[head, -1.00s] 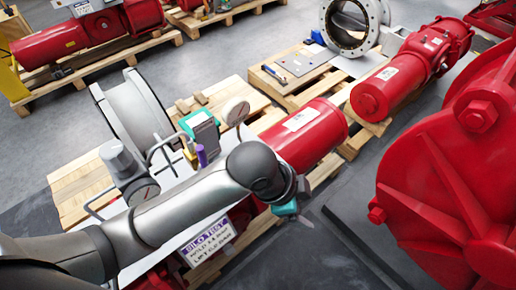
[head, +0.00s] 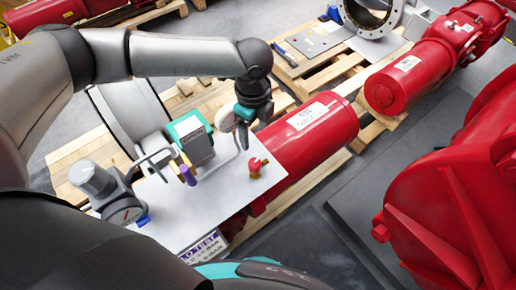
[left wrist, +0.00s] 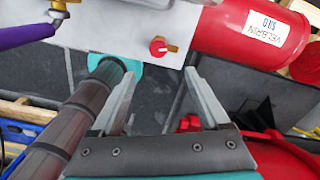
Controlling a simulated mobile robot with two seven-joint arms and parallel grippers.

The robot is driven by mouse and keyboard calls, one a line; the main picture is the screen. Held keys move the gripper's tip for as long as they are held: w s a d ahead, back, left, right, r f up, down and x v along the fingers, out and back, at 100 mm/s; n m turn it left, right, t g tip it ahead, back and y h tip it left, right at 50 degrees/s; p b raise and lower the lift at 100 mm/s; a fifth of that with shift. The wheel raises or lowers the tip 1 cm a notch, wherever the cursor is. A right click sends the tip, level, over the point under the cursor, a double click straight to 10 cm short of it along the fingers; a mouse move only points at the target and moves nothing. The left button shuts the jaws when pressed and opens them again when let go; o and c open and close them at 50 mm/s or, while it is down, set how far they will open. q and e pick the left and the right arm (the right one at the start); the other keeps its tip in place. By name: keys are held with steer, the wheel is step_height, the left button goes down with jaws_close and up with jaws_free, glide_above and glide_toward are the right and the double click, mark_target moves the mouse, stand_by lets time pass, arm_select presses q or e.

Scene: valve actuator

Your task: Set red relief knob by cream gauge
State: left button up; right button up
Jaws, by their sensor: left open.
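The red knob (head: 257,166) with a small brass part stands on the light metal plate, beside the large red cylinder. In the left wrist view the red knob (left wrist: 158,46) lies beyond my fingertips, roughly centred between them, with its brass part to the right. My left gripper (left wrist: 158,76) is open and empty, apart from the knob. In the head view my left gripper (head: 243,132) is above the plate's far edge, up and left of the knob. The cream gauge (head: 228,120) is partly hidden by the gripper; its dial cannot be read. My right gripper is out of view.
A teal-framed box (head: 192,142) and a purple handle (head: 187,175) stand left of the knob. A grey regulator (head: 92,180) with a dial is at the plate's left. The red cylinder (head: 310,135) borders the right. The plate around the knob is clear.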

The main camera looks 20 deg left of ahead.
arm_select(q)
glide_above(255, 163)
step_height(255, 163, down, 5)
step_height(255, 163, down, 9)
steer(key=shift+r+b, duration=0.15)
steer(key=shift+b, duration=0.8)
steer(key=shift+a+f, duration=0.1)
steer(key=shift+f, duration=0.4)
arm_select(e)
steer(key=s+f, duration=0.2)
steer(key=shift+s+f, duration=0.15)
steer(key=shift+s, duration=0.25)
arm_select(q)
steer(key=shift+c, duration=0.4)
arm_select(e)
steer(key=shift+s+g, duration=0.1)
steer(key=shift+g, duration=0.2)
arm_select(q)
steer(key=shift+c, duration=1.4)
jaws_close()
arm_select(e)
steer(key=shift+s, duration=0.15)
